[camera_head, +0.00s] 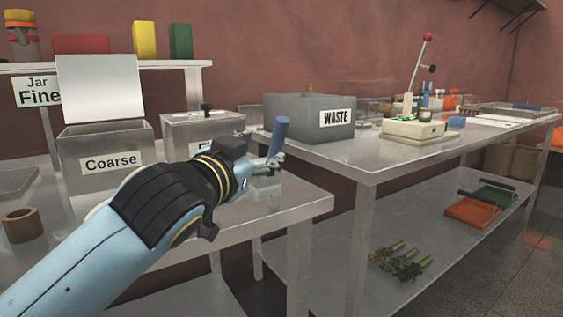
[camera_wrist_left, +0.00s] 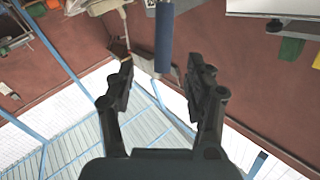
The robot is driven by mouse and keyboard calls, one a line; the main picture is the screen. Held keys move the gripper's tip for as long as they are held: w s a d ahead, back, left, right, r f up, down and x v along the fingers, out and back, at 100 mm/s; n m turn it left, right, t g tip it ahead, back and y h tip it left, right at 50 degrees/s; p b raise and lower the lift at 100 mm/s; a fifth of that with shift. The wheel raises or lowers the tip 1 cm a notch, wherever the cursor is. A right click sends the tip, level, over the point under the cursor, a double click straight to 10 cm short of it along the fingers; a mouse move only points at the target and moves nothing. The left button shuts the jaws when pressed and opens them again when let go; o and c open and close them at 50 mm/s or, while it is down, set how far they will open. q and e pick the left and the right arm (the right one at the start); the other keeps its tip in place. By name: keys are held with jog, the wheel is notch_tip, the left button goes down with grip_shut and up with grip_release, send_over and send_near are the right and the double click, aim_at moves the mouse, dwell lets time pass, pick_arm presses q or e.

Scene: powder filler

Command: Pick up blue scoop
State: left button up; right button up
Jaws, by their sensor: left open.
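The blue scoop's handle (camera_head: 278,137) stands nearly upright at the tips of my left gripper (camera_head: 268,164) in the head view. In the left wrist view the blue handle (camera_wrist_left: 163,35) comes in from the top edge, and its end lies about level with the fingertips of my left gripper (camera_wrist_left: 160,64). Those fingers are apart, one to each side of the handle's line, with visible gaps. The scoop's bowl cannot be made out. My right gripper is not in view.
On the left table are an open bin labelled Coarse (camera_head: 110,161), a lidded metal bin (camera_head: 203,125) partly behind my arm, and a brown ring (camera_head: 22,225). A grey WASTE bin (camera_head: 305,118) and a white press-like device (camera_head: 413,128) stand on the right table.

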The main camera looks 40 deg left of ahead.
aim_at(275, 141)
pick_arm(q)
jog(key=x, duration=0.4)
jog(key=shift+w+a+r, duration=0.1)
jog(key=shift+w+r, duration=0.1)
jog(key=shift+r, duration=0.1)
jog(key=shift+w+a, duration=0.15)
jog(key=shift+w, duration=0.2)
jog(key=x, duration=0.4)
jog(key=shift+w+a+f, duration=0.15)
jog(key=shift+w+a, duration=0.15)
jog(key=shift+w, duration=0.25)
jog(key=shift+c, duration=2.3)
jog(key=c, duration=0.4)
grip_shut()
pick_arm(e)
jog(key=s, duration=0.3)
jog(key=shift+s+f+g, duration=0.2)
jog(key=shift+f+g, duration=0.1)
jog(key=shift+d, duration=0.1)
